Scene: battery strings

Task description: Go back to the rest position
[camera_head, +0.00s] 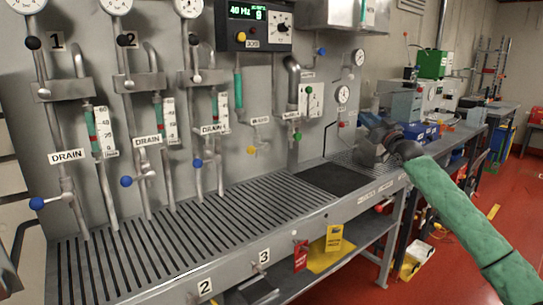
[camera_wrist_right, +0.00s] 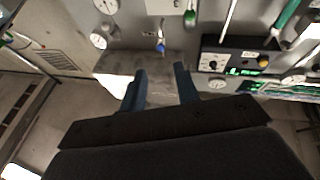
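My right gripper (camera_head: 372,140) is in the head view, at the end of my green-sleeved arm. It is in the air in front of the right end of the grey panel, above the bench. In the right wrist view my right gripper (camera_wrist_right: 161,85) shows two blue-grey fingers spread apart, with nothing between them. I cannot make out my left gripper in the head view. The task names no other object.
A grey panel (camera_head: 215,160) carries gauges, pipes and valves with coloured knobs. The slotted bench (camera_head: 190,240) runs below it.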

